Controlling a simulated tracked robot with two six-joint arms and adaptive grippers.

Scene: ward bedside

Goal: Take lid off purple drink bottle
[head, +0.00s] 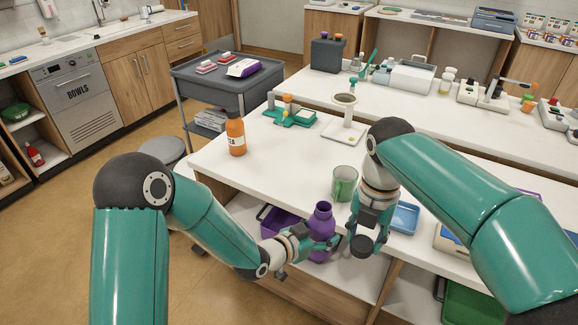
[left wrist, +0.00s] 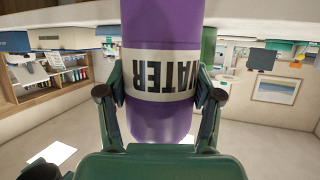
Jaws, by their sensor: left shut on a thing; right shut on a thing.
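My right gripper (head: 364,230) is to the right of the bottle, shut on a dark round lid (head: 360,246). The lid is apart from the bottle's neck.
A green cup (head: 344,183) stands just behind the bottle and my right gripper. A blue tray (head: 404,217) lies to the right. A purple bin (head: 283,225) is on the shelf below. An orange bottle (head: 236,133) stands at the table's left; the table between is clear.

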